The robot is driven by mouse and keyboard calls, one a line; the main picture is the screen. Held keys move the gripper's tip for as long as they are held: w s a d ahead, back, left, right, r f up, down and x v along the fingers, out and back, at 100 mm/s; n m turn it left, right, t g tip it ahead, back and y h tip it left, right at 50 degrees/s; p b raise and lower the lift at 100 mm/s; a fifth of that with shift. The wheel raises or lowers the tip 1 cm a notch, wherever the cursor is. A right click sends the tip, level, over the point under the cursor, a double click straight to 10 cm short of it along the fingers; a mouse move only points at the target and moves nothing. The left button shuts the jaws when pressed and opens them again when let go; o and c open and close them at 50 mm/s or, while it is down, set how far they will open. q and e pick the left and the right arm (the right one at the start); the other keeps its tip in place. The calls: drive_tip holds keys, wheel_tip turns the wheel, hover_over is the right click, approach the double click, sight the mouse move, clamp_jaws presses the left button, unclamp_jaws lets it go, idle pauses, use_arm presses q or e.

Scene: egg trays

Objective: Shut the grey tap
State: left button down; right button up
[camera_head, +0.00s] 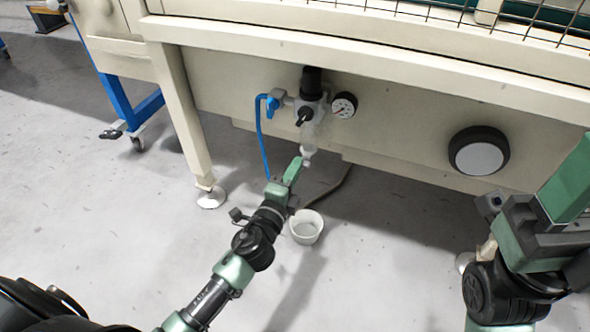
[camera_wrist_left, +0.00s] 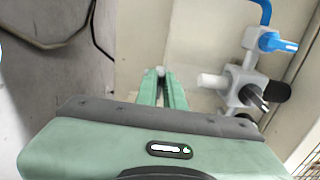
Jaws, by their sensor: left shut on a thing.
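The grey tap (camera_head: 307,161) is the small pale piece at the bottom end of the clear bowl (camera_head: 309,134) under the air unit on the cream panel. My left gripper (camera_head: 298,166) reaches up to it from below. In the left wrist view the green fingers (camera_wrist_left: 160,74) are nearly together, with a small pale bit of the grey tap (camera_wrist_left: 160,69) between their tips. The fingers hide part of the tap, so its turn position cannot be told. My right gripper's fingertips are out of view; only my right arm shows at the right.
A blue tap (camera_head: 271,104) with a blue hose, a black knob (camera_head: 304,116) and a gauge (camera_head: 344,105) sit close above. A white cup (camera_head: 306,227) stands on the floor below. A machine leg (camera_head: 182,130) is at left, a round black fitting (camera_head: 479,150) at right.

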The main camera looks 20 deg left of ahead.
use_arm(q)
drive_tip(key=shift+f, duration=0.1)
idle(0.5)
drive_tip(key=c, duration=1.5)
unclamp_jaws()
drive_tip(key=shift+s, duration=0.1)
drive_tip(key=s, duration=0.7)
drive_tip(key=shift+s+a, duration=0.1)
drive_tip(key=shift+s, duration=0.25)
